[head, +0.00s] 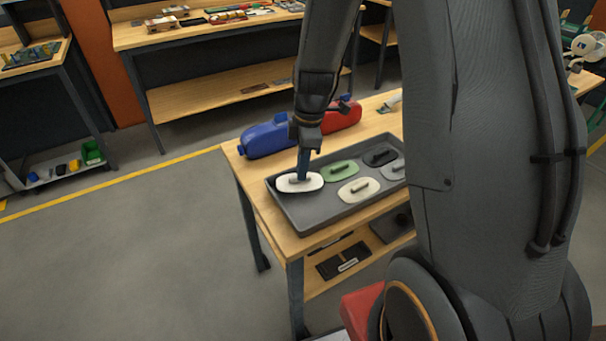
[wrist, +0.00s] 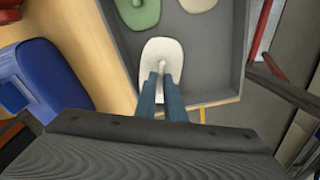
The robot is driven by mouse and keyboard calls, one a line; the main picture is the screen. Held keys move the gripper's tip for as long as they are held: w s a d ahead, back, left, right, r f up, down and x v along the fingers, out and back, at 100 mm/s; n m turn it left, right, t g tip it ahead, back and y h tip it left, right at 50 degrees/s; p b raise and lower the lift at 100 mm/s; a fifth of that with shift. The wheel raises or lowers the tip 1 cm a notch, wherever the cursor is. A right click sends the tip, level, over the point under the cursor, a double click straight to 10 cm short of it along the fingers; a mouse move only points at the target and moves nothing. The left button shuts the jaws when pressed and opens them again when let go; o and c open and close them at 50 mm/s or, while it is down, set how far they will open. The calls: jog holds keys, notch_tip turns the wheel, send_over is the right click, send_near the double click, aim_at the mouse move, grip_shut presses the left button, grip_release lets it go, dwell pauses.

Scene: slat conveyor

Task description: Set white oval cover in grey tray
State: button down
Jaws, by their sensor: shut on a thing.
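The white oval cover (head: 288,184) is at the left end of the grey tray (head: 294,217). It also shows in the wrist view (wrist: 161,50). My gripper (head: 301,177) points down and is shut on the raised grip in the middle of the cover; its two blue fingers (wrist: 161,90) hide part of it. The cover looks about level and lies within the tray's outline, close to one wall. I cannot tell whether it touches the tray floor or hangs just above it.
The tray also holds a green cover (head: 341,168), a cream cover (head: 358,190), a black cover (head: 381,156) and a grey one (head: 393,170). A blue body (head: 266,139) and a red one (head: 343,116) lie behind the tray on the wooden table (head: 236,165).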

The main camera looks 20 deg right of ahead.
jog(key=shift+f+p, duration=0.3)
jog(key=shift+f, duration=1.15)
jog(key=c, duration=1.8)
grip_release()
jog(key=shift+c, duration=0.2)
notch_tip(320, 180, up, 11)
jog(key=d+b, duration=0.1)
jog(key=b, duration=0.2)
jog(key=s+a+f+m+t+h, duration=0.1)
jog(key=s+m, duration=1.2)
jog(key=m, duration=0.2)
jog(key=shift+a+f+m, duration=0.25)
jog(key=shift+f+m, duration=0.15)
jog(key=shift+f, duration=0.1)
jog(key=shift+f+b, duration=0.15)
jog(key=shift+b, duration=0.25)
